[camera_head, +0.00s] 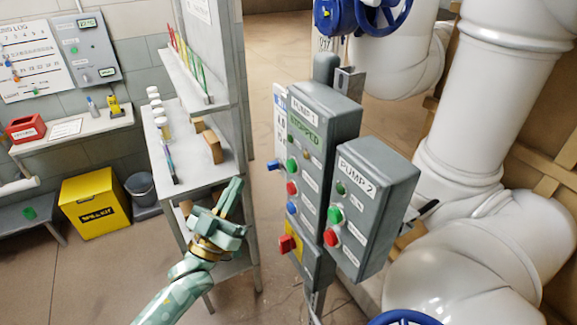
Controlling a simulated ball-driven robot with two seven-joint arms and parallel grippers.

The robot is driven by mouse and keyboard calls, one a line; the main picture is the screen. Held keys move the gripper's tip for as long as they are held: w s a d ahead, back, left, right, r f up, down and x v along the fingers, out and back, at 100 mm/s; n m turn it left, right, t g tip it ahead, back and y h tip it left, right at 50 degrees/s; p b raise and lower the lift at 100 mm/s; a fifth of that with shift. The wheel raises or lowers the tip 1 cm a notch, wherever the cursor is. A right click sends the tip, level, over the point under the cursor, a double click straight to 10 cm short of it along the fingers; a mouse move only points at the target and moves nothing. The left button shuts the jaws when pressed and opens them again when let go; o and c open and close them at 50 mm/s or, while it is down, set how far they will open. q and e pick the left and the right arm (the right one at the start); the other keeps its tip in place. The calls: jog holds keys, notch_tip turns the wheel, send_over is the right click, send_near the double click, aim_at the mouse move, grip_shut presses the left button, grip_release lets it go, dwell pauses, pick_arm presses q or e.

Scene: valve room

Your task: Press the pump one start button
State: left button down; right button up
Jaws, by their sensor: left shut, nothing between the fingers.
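The grey pump 1 box (345,118) stands on a post right of centre, with a display reading STOPPED (304,136). Its front carries a green button (291,165), a red button (291,188) below it and a blue button (291,208) lower still. The small labels are too small to read, so I cannot confirm which says start. My left gripper (236,186) is shut and empty, its fingers pointing up. It is left of the box and lower than the green button, apart from it. My right gripper is not in view.
The pump 2 box (385,190) is close on the right, with green and red buttons. A yellow panel with a red knob (286,244) sits below pump 1. A blue knob (273,166) sticks out left. A grey shelf bench (190,172) stands behind my left gripper; white pipes fill the right.

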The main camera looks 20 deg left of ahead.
aim_at(292, 166)
pick_arm(q)
jog(key=w+d+b, duration=0.2)
jog(key=w+d, duration=0.4)
jog(key=shift+w, duration=0.3)
dwell(2.1)
jog(key=shift+w+d, duration=0.25)
jog(key=shift+w, duration=0.05)
jog(key=shift+w+d, duration=0.25)
jog(key=shift+w, duration=0.05)
dwell(0.7)
jog(key=shift+s, duration=0.1)
dwell(0.4)
jog(key=shift+s+a, duration=0.55)
